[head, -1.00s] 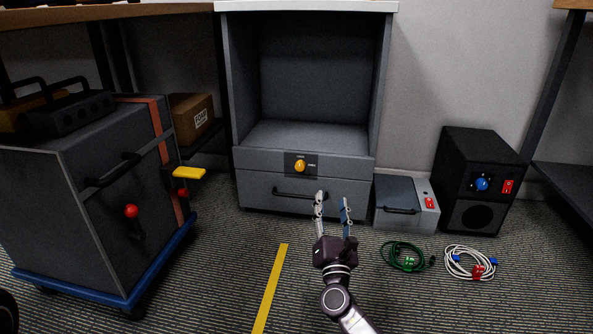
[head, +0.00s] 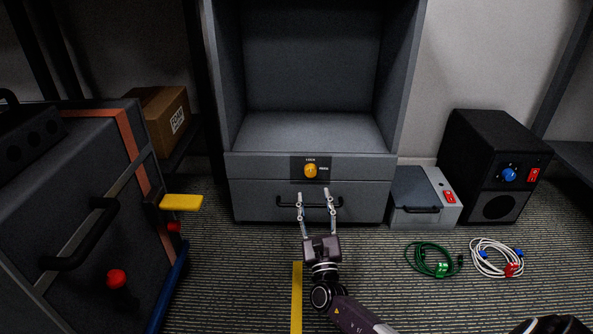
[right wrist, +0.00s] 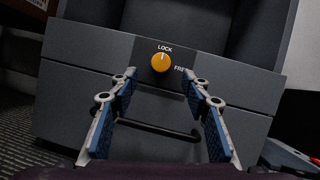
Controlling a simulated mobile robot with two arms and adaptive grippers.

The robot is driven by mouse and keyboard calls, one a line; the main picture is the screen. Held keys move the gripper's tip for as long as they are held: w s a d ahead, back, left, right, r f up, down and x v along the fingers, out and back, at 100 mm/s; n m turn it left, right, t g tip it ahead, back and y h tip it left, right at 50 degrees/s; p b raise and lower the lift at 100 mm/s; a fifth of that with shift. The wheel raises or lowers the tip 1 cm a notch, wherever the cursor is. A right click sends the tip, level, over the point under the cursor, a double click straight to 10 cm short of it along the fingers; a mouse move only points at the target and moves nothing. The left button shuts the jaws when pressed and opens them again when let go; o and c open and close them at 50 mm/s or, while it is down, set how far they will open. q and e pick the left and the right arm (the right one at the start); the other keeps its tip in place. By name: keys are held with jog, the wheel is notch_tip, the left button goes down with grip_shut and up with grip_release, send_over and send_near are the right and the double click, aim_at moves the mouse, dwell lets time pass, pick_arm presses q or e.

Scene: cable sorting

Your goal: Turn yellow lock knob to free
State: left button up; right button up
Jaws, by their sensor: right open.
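The yellow lock knob (head: 310,170) sits on a dark plate on the upper front panel of the grey cabinet. In the right wrist view the knob (right wrist: 161,63) shows a pale mark pointing up to LOCK, with FREE printed to its right. My right gripper (head: 316,197) is open and empty, in front of the drawer handle and below the knob in the head view. In the right wrist view its two blue-padded fingers (right wrist: 158,84) stand apart, with the knob beyond and between them. My left gripper is not in view.
A black drawer handle (head: 309,202) lies below the knob. A grey box (head: 424,197) and black speaker-like box (head: 490,165) stand right, with green (head: 433,259) and white (head: 497,257) cable coils in front. A dark cart (head: 75,200) stands left.

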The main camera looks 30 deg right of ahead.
aim_at(311, 173)
jog(key=b+x, duration=0.3)
jog(key=x, duration=0.3)
jog(key=shift+w+d+r, duration=0.25)
jog(key=shift+w+r, duration=0.1)
jog(key=shift+w, duration=0.15)
jog(key=c, duration=1.2)
jog(key=shift+o, duration=0.2)
